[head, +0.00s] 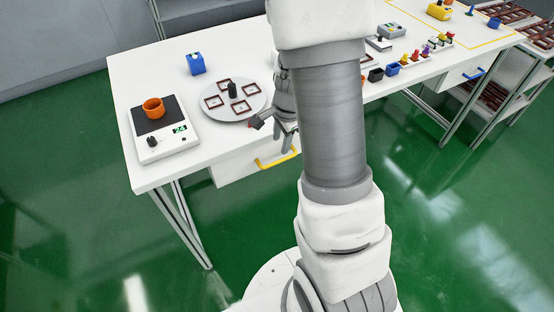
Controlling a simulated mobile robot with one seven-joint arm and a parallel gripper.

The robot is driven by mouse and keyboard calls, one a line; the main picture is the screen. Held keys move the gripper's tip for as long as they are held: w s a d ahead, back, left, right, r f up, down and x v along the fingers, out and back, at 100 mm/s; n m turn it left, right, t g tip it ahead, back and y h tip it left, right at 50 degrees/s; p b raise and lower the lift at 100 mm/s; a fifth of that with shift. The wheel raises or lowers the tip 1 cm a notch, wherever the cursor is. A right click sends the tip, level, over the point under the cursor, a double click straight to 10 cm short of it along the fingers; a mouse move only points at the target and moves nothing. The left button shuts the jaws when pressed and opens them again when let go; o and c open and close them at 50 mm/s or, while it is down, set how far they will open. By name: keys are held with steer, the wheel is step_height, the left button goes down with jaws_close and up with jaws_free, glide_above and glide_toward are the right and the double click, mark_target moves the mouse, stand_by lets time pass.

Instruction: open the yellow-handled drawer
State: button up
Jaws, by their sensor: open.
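The yellow handle (276,159) is fixed to the front of a white drawer (234,168) under the left part of the white table. The drawer looks shut, its front close to the table's front edge. My gripper (271,131) is open, above the table's front edge near the handle, with its fingers apart from the handle. My arm stands in front and hides the right end of the drawer front and part of the table.
A scale (165,142) bearing an orange pot (153,107), a round plate (235,113) with small brown frames, and a blue box (196,63) stand on the table (130,80). A blue-handled drawer (474,73) is at the right. Green floor before the table is clear.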

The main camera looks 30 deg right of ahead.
mark_target(277, 161)
steer(key=f+b, duration=0.1)
steer(key=f, duration=0.2)
steer(key=w+f, duration=0.1)
steer(key=f, duration=0.2)
steer(key=f+b, duration=0.1)
steer(key=f, duration=0.2)
steer(key=shift+w+f+b, duration=0.15)
steer(key=shift+w+b, duration=0.15)
steer(key=shift+w, duration=0.05)
jaws_close()
stand_by(0.9)
